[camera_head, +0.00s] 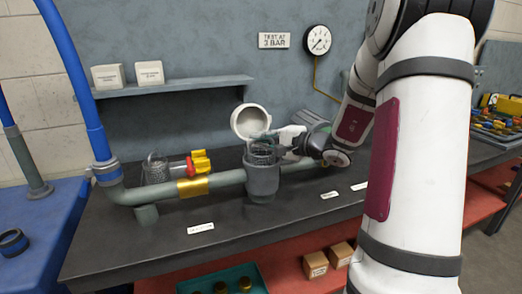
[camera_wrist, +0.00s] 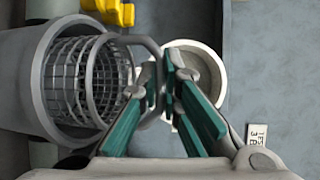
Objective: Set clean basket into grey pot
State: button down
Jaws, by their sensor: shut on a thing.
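The grey pot (camera_head: 263,182) stands upright in the pipe line on the bench. It also fills the left of the wrist view (camera_wrist: 24,88). The clean basket (camera_head: 262,156), a bare grey wire mesh, sits in the pot's mouth, with its upper part standing above the rim. In the wrist view the basket (camera_wrist: 76,82) shows inside the pot, its top ring nearer me. My gripper (camera_wrist: 166,82) is shut on the basket's grey loop handle, beside and above the pot. It also shows in the head view (camera_head: 283,137). The basket's bottom is hidden inside the pot.
A white round cap (camera_head: 249,122) stands open behind the pot. A second mesh basket (camera_head: 155,169) is on the bench at left, near a yellow-handled red valve (camera_head: 196,164). A pressure gauge (camera_head: 318,40) hangs on the wall. The front bench top is mostly clear.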

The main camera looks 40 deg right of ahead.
aim_at(262, 149)
jog(key=shift+f, duration=1.4)
jog(key=shift+f+b, duration=0.3)
jog(key=shift+b, duration=0.3)
jog(key=c, duration=1.8)
grip_release()
